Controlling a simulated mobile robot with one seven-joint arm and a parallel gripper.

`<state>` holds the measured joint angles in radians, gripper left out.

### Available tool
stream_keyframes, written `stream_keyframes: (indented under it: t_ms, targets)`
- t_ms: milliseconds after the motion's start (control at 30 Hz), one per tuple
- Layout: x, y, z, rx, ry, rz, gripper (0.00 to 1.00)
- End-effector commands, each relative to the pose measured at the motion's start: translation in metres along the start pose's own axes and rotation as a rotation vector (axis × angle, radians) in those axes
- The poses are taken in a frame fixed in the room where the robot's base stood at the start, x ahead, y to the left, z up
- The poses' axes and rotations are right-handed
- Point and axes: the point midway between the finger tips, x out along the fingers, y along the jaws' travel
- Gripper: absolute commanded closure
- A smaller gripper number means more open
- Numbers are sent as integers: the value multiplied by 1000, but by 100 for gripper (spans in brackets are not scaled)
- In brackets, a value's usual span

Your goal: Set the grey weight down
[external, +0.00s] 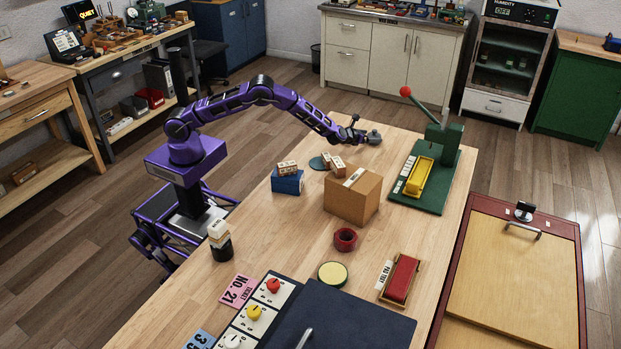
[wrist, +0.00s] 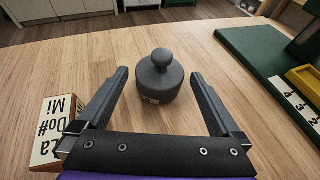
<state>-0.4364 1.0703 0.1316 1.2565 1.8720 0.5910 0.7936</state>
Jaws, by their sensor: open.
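The grey weight (wrist: 157,82) is a dark grey cylinder with a round knob on top. It stands upright on the wooden table (wrist: 203,53). In the wrist view it sits just beyond and between the fingertips of my gripper (wrist: 160,78), which is open with a clear gap on each side of the weight. In the external view the weight (external: 374,137) stands near the far end of the table, and my gripper (external: 360,135) is low beside it on the left. Whether the fingers overlap the weight's near side is hard to tell.
A lettered block (wrist: 57,128) stands close to the left finger. A green press (external: 438,165) with a yellow tray is to the right. A cardboard box (external: 352,195) and a blue box (external: 288,183) stand nearer the camera. Bare tabletop surrounds the weight.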

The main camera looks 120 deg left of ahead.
Motion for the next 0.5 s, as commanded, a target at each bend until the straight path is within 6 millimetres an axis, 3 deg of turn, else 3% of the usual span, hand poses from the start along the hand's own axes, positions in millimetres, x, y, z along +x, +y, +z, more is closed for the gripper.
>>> stream_keyframes:
  t_ms: [200,500]
  targets:
    - [-46,-2,1,2,0,-3,0]
    - [-84,0,0,-1,0,0,0]
